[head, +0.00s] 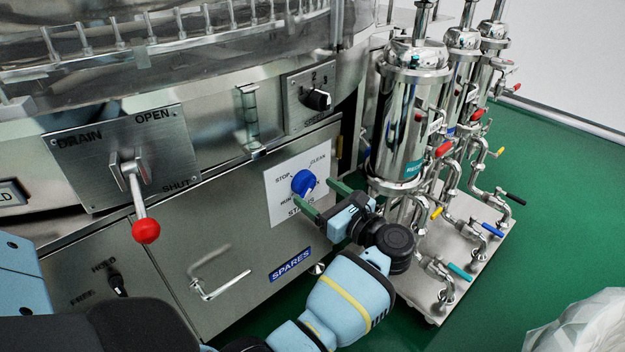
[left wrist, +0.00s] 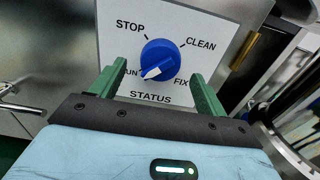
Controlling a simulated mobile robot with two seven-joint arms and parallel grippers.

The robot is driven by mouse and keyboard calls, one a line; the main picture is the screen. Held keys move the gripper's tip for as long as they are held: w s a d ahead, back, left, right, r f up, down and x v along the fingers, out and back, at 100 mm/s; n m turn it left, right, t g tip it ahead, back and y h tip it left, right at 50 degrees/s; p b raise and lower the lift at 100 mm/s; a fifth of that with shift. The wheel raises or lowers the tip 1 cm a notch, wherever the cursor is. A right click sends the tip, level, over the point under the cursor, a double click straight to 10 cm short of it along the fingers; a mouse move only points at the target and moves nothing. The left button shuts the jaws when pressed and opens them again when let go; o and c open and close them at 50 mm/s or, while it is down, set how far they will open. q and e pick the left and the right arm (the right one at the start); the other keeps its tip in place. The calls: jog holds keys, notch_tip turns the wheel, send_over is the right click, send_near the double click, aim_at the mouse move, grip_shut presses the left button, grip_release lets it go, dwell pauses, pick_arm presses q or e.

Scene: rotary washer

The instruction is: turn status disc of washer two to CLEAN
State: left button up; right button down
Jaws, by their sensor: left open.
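The status disc (head: 305,183) is a blue round knob on a white plate (head: 281,205) on the washer's lower front. In the left wrist view the disc (left wrist: 160,61) has a white pointer aimed down-left at RUN, whose label is partly hidden by a finger. STOP is at upper left, CLEAN at upper right, FIX at lower right. My left gripper (head: 321,197) is open, with green fingers facing the plate. In the left wrist view its fingers (left wrist: 160,80) stand on either side of the disc's lower part, with visible gaps. My right gripper is out of view.
A red-balled drain lever (head: 146,230) and a black selector knob (head: 318,99) are on the panels above. A drawer handle (head: 221,285) and SPARES label (head: 290,263) are below. Steel filter housings (head: 408,125) with valves stand close right of my left arm.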

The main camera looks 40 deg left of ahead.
aim_at(306, 184)
pick_arm(q)
jog(key=shift+w+a+b, duration=0.15)
jog(key=shift+a+b, duration=0.15)
jog(key=shift+a, duration=1.15)
jog(key=c, duration=1)
